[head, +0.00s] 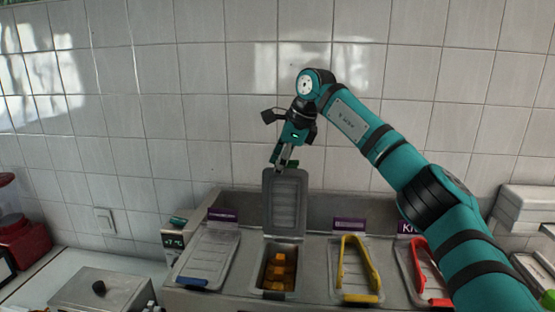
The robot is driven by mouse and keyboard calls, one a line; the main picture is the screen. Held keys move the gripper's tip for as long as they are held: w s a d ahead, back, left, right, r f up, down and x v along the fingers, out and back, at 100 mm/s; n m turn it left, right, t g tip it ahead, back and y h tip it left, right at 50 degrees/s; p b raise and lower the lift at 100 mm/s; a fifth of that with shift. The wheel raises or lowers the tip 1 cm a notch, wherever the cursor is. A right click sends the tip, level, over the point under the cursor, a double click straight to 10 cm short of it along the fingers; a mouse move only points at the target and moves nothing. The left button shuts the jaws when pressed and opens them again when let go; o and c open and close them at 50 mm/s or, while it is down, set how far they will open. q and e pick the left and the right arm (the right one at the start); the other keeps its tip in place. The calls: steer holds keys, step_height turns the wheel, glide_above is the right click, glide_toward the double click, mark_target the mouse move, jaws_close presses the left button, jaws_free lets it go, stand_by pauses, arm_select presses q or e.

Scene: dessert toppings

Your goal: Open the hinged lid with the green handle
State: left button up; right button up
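The grey hinged lid (285,203) stands raised, nearly upright, at the back of its compartment in the head view. Its top edge is beside the fingers of my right gripper (284,160). A bit of dark green shows at that edge; the handle is mostly hidden by the fingers. The open compartment (262,284) below shows orange-yellow cubes (280,271). My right gripper points down at the lid's top; whether its fingers are closed on the handle is too small to tell. My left gripper is out of view.
A shut lid with a blue handle (194,282) is to the left. Yellow tongs (347,268) and red tongs (424,273) lie on lids to the right. A metal lid with a black knob (99,288) is at lower left. The tiled wall (220,100) stands close behind.

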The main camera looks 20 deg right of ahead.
steer(key=shift+d+f, duration=0.25)
steer(key=shift+d, duration=0.15)
steer(key=shift+s+d+r, duration=0.1)
steer(key=shift+r, duration=0.05)
steer(key=shift+r, duration=0.1)
steer(key=shift+r, duration=0.15)
steer(key=v, duration=1.1)
steer(key=shift+s+r, duration=0.1)
steer(key=shift+r, duration=0.2)
steer(key=shift+s, duration=0.1)
